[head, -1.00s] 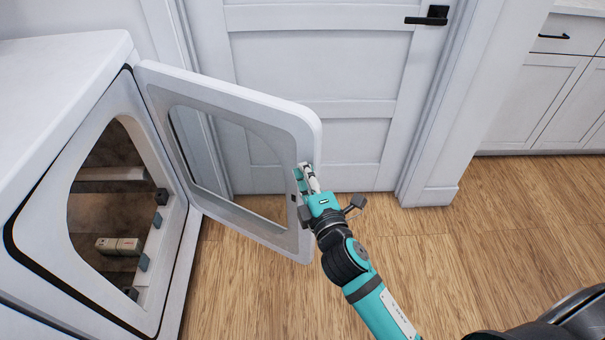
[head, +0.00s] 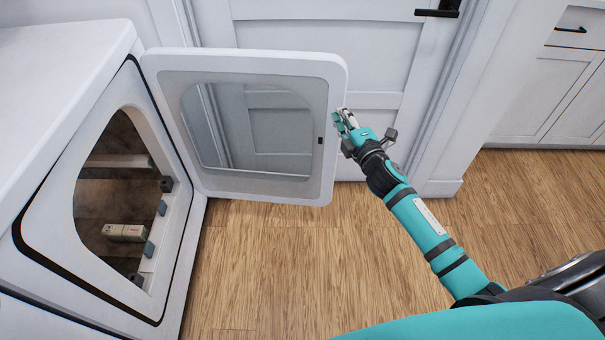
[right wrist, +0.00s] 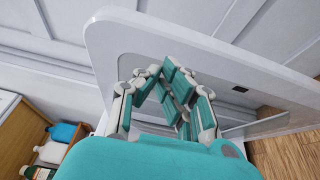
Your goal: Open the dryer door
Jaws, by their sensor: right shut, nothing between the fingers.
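The dryer (head: 60,90) stands at the left in the head view. Its door (head: 264,66), a white frame around a clear window, stands swung wide open, hinged at the dryer's front. The opening (head: 120,200) is uncovered and shows the dark drum inside. My right gripper (head: 342,118) is at the door's free edge, its fingers closed with nothing between them. In the right wrist view the fingers (right wrist: 172,82) lie in front of the door panel (right wrist: 190,45); I cannot tell whether they touch it. My left gripper is not in view.
A white room door (head: 320,30) with a black handle (head: 440,10) stands behind the dryer door. White cabinets (head: 560,95) are at the right. The wood floor (head: 290,265) in front is clear. A small pale box (head: 125,232) shows inside the dryer opening.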

